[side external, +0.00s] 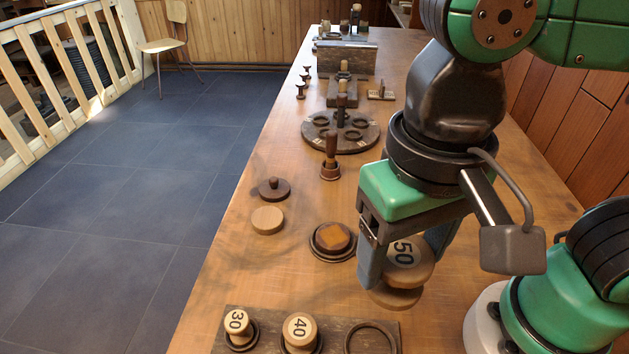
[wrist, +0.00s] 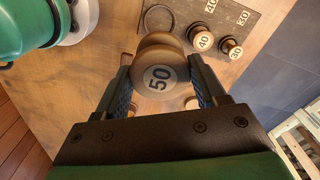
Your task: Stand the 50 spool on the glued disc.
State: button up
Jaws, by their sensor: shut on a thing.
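The 50 spool (side external: 404,254) is pale wood with a black 50 on its top flange. My gripper (side external: 400,268) is shut on it, with one finger on each side, and the spool looks upright. In the wrist view the 50 spool (wrist: 161,76) sits between both fingers, its number facing the camera. A round disc with an amber square patch (side external: 334,237), which looks like the glued disc, lies in a dark ring on the bench, left of my gripper. Its top is bare. The lower flange of the spool partly shows; its exact height above the bench is hard to tell.
A dark board (side external: 262,318) at the front holds the 30 spool (side external: 237,323), the 40 spool (side external: 299,328) and an empty ring (side external: 371,338). A plain pale disc (side external: 267,220) and a knobbed dark disc (side external: 274,188) lie farther left. A handled tool (side external: 331,155) stands behind.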

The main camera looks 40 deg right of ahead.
aim_at(396, 248)
notch_tip(396, 248, up, 4)
jog(key=shift+f, duration=0.2)
jog(key=shift+w+r, duration=0.1)
jog(key=shift+w, duration=0.25)
jog(key=w+d+f, duration=0.4)
jog(key=w+f, duration=0.1)
jog(key=w, duration=0.2)
jog(key=w+d+f, duration=0.4)
jog(key=w+f, duration=0.1)
jog(key=w, duration=0.3)
jog(key=shift+s+a+f, duration=0.1)
jog(key=shift+a+f, duration=0.05)
jog(key=shift+f, duration=3.05)
jog(key=shift+f, duration=0.75)
jog(key=o, duration=1.3)
